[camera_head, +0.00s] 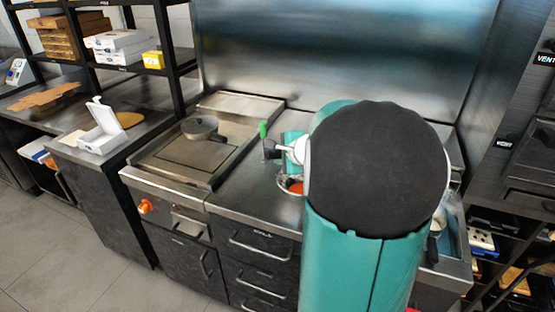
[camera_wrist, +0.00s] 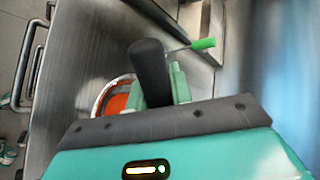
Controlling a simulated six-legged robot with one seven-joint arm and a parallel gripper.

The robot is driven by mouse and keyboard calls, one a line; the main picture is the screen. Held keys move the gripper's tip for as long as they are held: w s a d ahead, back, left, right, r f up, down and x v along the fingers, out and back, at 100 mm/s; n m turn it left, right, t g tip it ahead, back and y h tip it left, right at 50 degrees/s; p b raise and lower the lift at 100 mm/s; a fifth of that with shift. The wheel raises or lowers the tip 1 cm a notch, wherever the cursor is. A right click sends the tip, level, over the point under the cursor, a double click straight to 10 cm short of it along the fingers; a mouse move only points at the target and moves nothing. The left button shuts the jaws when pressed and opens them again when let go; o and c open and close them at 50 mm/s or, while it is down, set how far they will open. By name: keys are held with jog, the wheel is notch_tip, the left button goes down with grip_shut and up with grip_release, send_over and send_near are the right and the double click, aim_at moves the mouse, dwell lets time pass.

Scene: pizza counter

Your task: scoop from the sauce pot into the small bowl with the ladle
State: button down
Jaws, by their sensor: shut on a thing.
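The sauce pot (camera_head: 294,187) stands on the steel counter, mostly hidden behind my arm, with orange-red sauce inside. Its round rim and sauce also show in the wrist view (camera_wrist: 118,97). My gripper (camera_wrist: 160,86) is shut on a thick black handle (camera_wrist: 150,70), which appears to be the ladle's; it crosses in front of the pot. The dark handle end also shows in the head view (camera_head: 270,149). The ladle's scoop is hidden, so I cannot tell whether it is in the sauce. I cannot make out the small bowl.
A green-handled tool (camera_head: 263,130) is close by the black handle. A pan (camera_head: 201,127) rests on the griddle (camera_head: 170,158) to the left. A steel back wall (camera_head: 340,50) closes off the counter. My arm hides much of the right side.

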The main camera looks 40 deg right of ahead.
jog(key=s+d+r+m+t+y, duration=0.1)
jog(key=d+r+m+t+y, duration=0.1)
jog(key=d+r+m, duration=0.1)
jog(key=s+d+r+m+t+y, duration=0.1)
jog(key=d+r+m+t+y, duration=0.1)
jog(key=d+r+m, duration=0.1)
jog(key=s+d+r+m+t+y, duration=0.1)
jog(key=d+r+m+t+y, duration=0.1)
jog(key=d+r+m+y, duration=0.1)
jog(key=shift+s+d+r+m, duration=0.15)
jog(key=shift+d+r, duration=0.15)
jog(key=shift+d, duration=0.2)
jog(key=shift+d+r+m, duration=0.15)
jog(key=shift+d+r, duration=0.15)
jog(key=shift+d, duration=0.15)
jog(key=shift+r, duration=0.35)
